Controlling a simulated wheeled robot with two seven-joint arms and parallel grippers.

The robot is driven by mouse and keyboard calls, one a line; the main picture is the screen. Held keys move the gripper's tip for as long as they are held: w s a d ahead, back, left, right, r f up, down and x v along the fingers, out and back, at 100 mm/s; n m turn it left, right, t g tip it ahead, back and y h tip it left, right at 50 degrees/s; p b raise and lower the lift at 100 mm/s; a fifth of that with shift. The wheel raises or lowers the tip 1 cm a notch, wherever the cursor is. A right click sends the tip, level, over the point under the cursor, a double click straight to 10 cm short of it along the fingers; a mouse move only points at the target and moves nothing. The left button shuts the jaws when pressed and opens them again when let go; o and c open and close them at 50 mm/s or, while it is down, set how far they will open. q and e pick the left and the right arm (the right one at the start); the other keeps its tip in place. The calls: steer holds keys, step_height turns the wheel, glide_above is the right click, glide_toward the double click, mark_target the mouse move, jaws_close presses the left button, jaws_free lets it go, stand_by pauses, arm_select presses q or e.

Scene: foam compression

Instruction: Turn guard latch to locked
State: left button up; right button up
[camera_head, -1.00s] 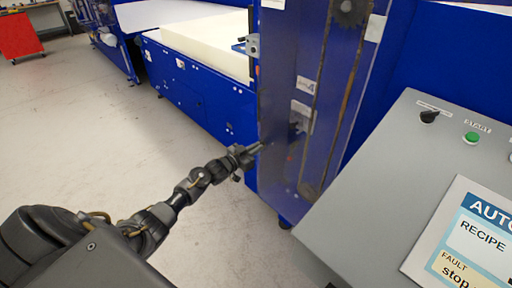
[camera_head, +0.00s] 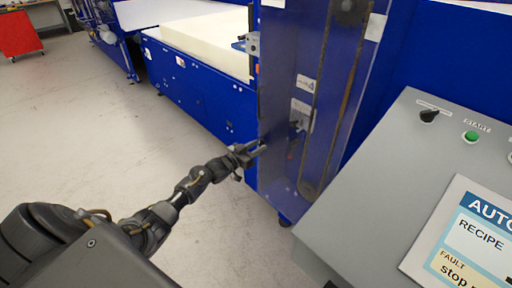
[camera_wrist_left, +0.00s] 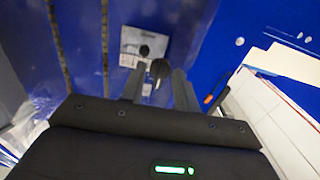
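The guard is a tall clear panel (camera_head: 279,85) on the blue machine. A pale latch plate (camera_head: 301,108) with a dark part shows through it, and the plate also shows in the wrist view (camera_wrist_left: 130,38). My left gripper (camera_head: 260,148) is at the guard's left edge, below and left of the plate. In the wrist view its two fingers (camera_wrist_left: 158,84) stand apart. A dark rounded knob (camera_wrist_left: 160,68) shows between them; I cannot tell whether they touch it. The latch's exact position is unclear. My right gripper is out of view.
A grey control console (camera_head: 390,190) with a black knob, green button and screen stands close at right. A cream foam block (camera_head: 205,45) lies on the blue machine bed behind. An orange-red part (camera_wrist_left: 209,99) shows right of the fingers.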

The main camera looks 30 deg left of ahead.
arm_select(q)
steer(key=b+v, duration=0.1)
steer(key=v, duration=0.9)
steer(key=shift+s, duration=0.4)
steer(key=shift+r, duration=0.1)
